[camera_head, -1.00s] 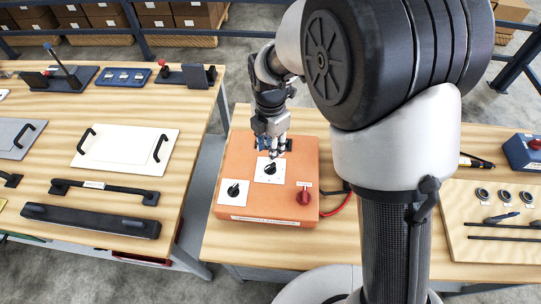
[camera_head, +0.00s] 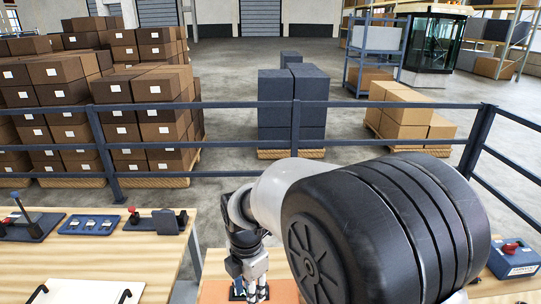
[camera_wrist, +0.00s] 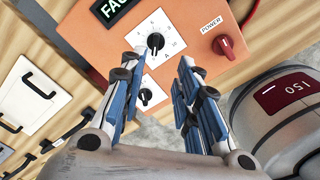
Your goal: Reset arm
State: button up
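My gripper (camera_head: 250,289) shows at the lower edge of the head view, over the orange control box (camera_head: 285,291), which is mostly cut off there. In the wrist view my gripper (camera_wrist: 161,68) has its two blue fingers spread apart with nothing between them. Beyond the fingertips is the orange box (camera_wrist: 190,73) with a black knob (camera_wrist: 155,42) on a white dial, a second black knob (camera_wrist: 146,95), a red power knob (camera_wrist: 225,46) and a lit green display (camera_wrist: 113,9). The fingertips appear apart from the knobs.
A wooden table (camera_head: 90,258) at left carries a lever fixture (camera_head: 30,226), a blue switch panel (camera_head: 90,224) and a white panel with handles (camera_head: 85,292). A blue box with a red knob (camera_head: 514,258) is at right. A railing (camera_head: 295,130) and stacked boxes (camera_head: 60,100) stand behind.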

jog(key=s+d+r+m+t, duration=0.1)
jog(key=s+d+r+m, duration=0.2)
jog(key=d+r+m, duration=0.4)
jog(key=s+d+r+m+t+b, duration=0.3)
jog(key=s+d+r+m, duration=0.1)
jog(key=s+d+m, duration=0.9)
jog(key=s+m, duration=0.4)
jog(key=m, duration=0.2)
jog(key=shift+d+m, duration=0.15)
jog(key=shift+m, duration=0.15)
jog(key=shift+o, duration=0.4)
jog(key=shift+r, duration=0.1)
